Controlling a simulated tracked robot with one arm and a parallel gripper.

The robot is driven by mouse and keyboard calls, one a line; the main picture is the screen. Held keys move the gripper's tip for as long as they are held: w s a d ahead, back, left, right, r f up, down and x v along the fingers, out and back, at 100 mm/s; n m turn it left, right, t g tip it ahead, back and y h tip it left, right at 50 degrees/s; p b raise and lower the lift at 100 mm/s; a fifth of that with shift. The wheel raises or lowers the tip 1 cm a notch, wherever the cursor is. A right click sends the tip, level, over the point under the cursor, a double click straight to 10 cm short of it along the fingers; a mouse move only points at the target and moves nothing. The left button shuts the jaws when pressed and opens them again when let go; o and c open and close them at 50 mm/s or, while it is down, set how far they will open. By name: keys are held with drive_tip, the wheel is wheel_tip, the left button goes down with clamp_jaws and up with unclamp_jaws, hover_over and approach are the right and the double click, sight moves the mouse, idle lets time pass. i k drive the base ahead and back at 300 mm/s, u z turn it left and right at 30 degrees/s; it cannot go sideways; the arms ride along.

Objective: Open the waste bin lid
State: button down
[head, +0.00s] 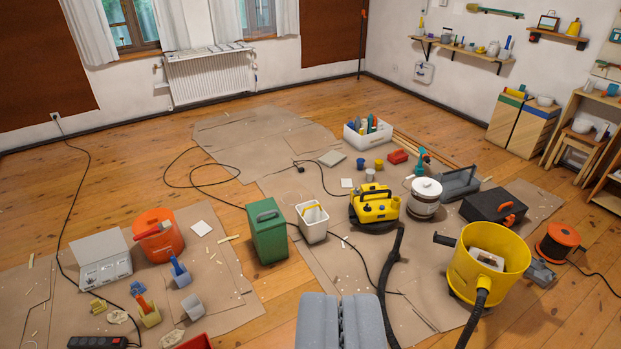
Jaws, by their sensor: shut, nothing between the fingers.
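My gripper (341,298) shows at the bottom centre as two grey fingers side by side, shut and empty. No thing is clearly marked as the waste bin. A pair of upright wooden bins (522,125) stands by the right wall, one with a green top and one with a blue top; both tops look closed. A green box (267,238) with a dark handle on top stands on the cardboard ahead and left of my gripper. A white round canister (425,198) with a closed lid stands ahead and right. My gripper appears apart from all of these.
A yellow vacuum (375,208), a black hose (391,280) and an open yellow bucket (484,265) lie ahead and right. An orange bucket (158,238) and small tubs stand left. Cables cross the cardboard (262,146).

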sight(265, 215)
drive_tip(key=u, duration=0.1)
drive_tip(key=i, duration=1.45)
drive_tip(key=u, duration=0.3)
drive_tip(key=i, duration=1.2)
drive_tip(key=u, duration=0.1)
